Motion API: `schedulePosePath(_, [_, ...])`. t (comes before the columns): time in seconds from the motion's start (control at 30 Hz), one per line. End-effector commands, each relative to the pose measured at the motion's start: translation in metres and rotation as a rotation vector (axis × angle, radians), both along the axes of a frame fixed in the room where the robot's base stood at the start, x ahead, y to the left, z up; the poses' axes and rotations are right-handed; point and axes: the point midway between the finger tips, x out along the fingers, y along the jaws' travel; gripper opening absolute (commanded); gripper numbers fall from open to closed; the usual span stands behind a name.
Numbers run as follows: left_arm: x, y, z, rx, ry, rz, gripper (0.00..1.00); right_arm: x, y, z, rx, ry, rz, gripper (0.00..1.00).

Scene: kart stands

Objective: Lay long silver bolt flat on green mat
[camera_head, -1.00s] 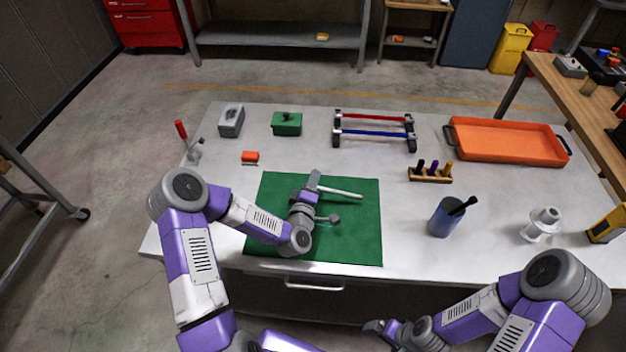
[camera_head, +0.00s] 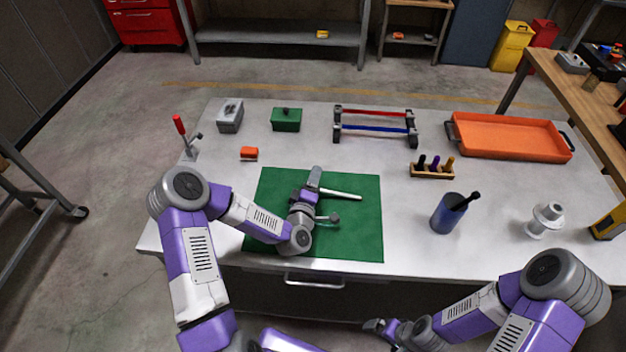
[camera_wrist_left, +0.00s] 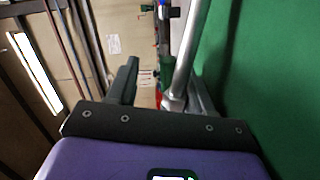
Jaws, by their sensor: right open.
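The long silver bolt (camera_head: 342,194) shows as a pale rod over the right half of the green mat (camera_head: 350,235), close to its surface. My left gripper (camera_head: 314,186) is low over the mat at the bolt's left end. In the left wrist view, the fingers (camera_wrist_left: 163,90) stand wide apart. The bolt (camera_wrist_left: 190,45) lies between them, close to the mat-side finger, with a clear gap to the other finger. I cannot tell whether the bolt touches the mat along its length. My right gripper (camera_head: 378,326) is open and empty, in front of the table's front edge.
An orange block (camera_head: 249,154), grey box (camera_head: 230,116) and green box (camera_head: 286,119) stand behind the mat. A rack with red and blue bars (camera_head: 375,127), orange tray (camera_head: 510,155), small peg holder (camera_head: 431,173) and blue cup (camera_head: 447,215) stand behind and right.

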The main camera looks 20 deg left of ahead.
Motion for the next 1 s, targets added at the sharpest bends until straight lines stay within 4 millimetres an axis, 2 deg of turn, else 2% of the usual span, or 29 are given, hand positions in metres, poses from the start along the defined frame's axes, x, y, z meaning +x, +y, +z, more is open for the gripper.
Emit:
schedulePosePath(0.17, [-0.014, -0.002, 0.0, 0.0, 0.002, -0.001, 0.51, 0.0, 0.0, 0.001, 0.0, 0.0, 0.0, 1.0])
schedulePosePath(0.4, [-0.053, -0.008, 0.002, -0.001, 0.002, -0.003, 0.51, 0.0, 0.0, 0.003, 0.0, 0.0, 0.0, 1.0])
schedulePosePath(0.53, [-0.068, -0.009, 0.002, 0.0, 0.0, -0.001, 0.51, 0.0, 0.0, 0.003, 0.0, 0.0, 0.0, 1.0])
schedulePosePath(0.7, [-0.075, -0.01, 0.003, 0.0, -0.002, 0.0, 0.51, 0.0, 0.0, 0.004, 0.0, 0.0, 0.0, 1.0])
schedulePosePath(1.0, [-0.075, -0.01, 0.003, 0.0, -0.002, 0.0, 0.51, 0.0, 0.0, 0.003, 0.0, 0.0, 0.0, 1.0])
